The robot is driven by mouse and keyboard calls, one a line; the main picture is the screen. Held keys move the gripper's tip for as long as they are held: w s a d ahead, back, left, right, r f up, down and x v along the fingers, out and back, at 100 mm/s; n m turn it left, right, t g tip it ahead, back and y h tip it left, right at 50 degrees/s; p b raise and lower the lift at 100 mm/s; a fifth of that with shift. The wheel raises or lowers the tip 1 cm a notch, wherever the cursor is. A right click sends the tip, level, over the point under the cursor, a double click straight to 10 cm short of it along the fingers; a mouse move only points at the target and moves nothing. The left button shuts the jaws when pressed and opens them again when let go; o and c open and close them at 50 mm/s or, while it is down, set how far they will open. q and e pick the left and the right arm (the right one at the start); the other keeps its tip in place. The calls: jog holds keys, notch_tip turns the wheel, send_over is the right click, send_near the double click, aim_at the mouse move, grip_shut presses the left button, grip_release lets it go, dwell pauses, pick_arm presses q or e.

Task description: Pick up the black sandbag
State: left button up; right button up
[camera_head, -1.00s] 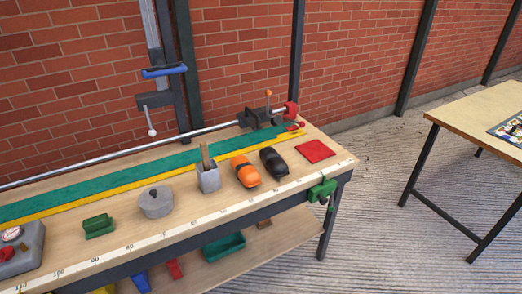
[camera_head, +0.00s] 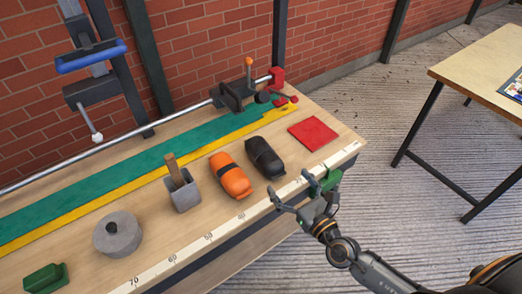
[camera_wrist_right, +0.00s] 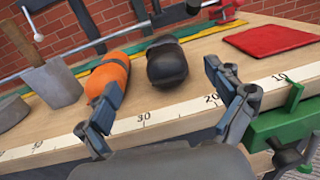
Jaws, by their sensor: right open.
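The black sandbag (camera_head: 264,157) lies on the wooden workbench, between an orange sandbag (camera_head: 231,176) on its left and a flat red square (camera_head: 313,134) on its right. My right gripper (camera_head: 291,193) is open and empty at the bench's front edge, short of the black sandbag and apart from it. In the right wrist view the black sandbag (camera_wrist_right: 167,63) sits beyond and between the open fingers (camera_wrist_right: 160,105). The orange sandbag (camera_wrist_right: 108,76) lies beyond the left finger, which partly covers it. My left gripper does not show.
A grey box with a wooden handle (camera_head: 184,192), a round grey weight (camera_head: 117,235) and a green block (camera_head: 45,279) stand farther left. A green clamp (camera_head: 328,182) grips the front edge near my right gripper. A metal bar and vise (camera_head: 236,95) run along the back.

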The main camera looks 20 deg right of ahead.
aim_at(268, 154)
jog(key=x, duration=0.5)
jog(key=shift+p, duration=0.3)
jog(key=shift+w, duration=0.4)
jog(key=shift+w+a, duration=0.1)
jog(key=shift+w, duration=0.35)
jog(key=p+x, duration=0.1)
jog(key=x, duration=0.3)
jog(key=shift+w+f, duration=0.2)
jog(key=shift+w, duration=0.1)
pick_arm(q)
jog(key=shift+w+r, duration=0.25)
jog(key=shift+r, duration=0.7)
pick_arm(e)
jog(key=c, duration=1.6)
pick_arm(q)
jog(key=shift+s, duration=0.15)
pick_arm(e)
jog(key=shift+r, duration=0.2)
jog(key=shift+c, duration=1.3)
